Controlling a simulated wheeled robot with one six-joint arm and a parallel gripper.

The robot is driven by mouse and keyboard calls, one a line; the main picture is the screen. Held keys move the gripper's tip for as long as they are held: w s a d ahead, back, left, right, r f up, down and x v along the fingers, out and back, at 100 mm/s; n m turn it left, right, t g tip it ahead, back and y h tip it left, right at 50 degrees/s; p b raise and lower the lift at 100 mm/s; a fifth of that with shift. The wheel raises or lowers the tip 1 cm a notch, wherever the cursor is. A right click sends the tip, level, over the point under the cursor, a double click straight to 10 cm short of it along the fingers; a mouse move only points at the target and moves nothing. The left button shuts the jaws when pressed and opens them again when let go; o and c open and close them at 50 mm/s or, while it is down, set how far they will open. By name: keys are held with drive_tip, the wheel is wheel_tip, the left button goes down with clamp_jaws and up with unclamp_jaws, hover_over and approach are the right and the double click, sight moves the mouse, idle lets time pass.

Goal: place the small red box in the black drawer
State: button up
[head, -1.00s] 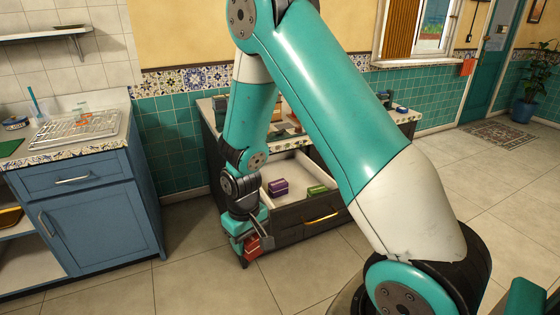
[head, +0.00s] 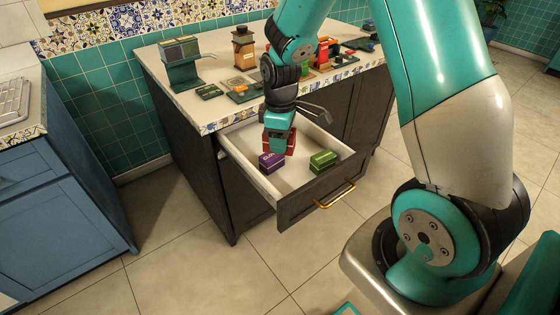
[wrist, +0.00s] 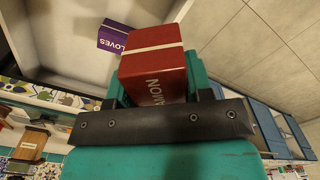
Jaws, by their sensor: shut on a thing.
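My gripper (head: 280,146) points down over the open black drawer (head: 298,207), toward its back. It is shut on the small red box (head: 291,142), partly hidden by the fingers in the head view. In the wrist view the red box (wrist: 153,66) shows clearly between the jaws, with a pale stripe and partly hidden lettering. The drawer has a dark front, a gold handle and a pale inside. I cannot tell whether the red box touches the drawer floor.
A purple box (head: 272,162) and a green box (head: 323,160) lie in the drawer; the purple box is close to the gripper. The counter (head: 215,110) above holds a grinder (head: 243,48) and several other items. A blue cabinet (head: 60,170) stands at left.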

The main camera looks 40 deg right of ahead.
sight(292, 186)
drive_tip(key=d+r+n+b, duration=0.2)
drive_tip(key=d+n+b, duration=0.3)
drive_tip(key=n, duration=0.5)
drive_tip(key=f+b, duration=0.1)
drive_tip(key=f, duration=0.5)
drive_tip(key=f+b, duration=0.1)
drive_tip(key=f, duration=0.6)
drive_tip(key=f+b, duration=0.1)
drive_tip(key=f, duration=0.5)
drive_tip(key=shift+w+a+f, duration=0.1)
drive_tip(key=shift+w+f, duration=0.15)
drive_tip(key=shift+f, duration=0.05)
drive_tip(key=shift+f, duration=0.1)
drive_tip(key=o, duration=0.9)
drive_tip(key=shift+o, duration=0.2)
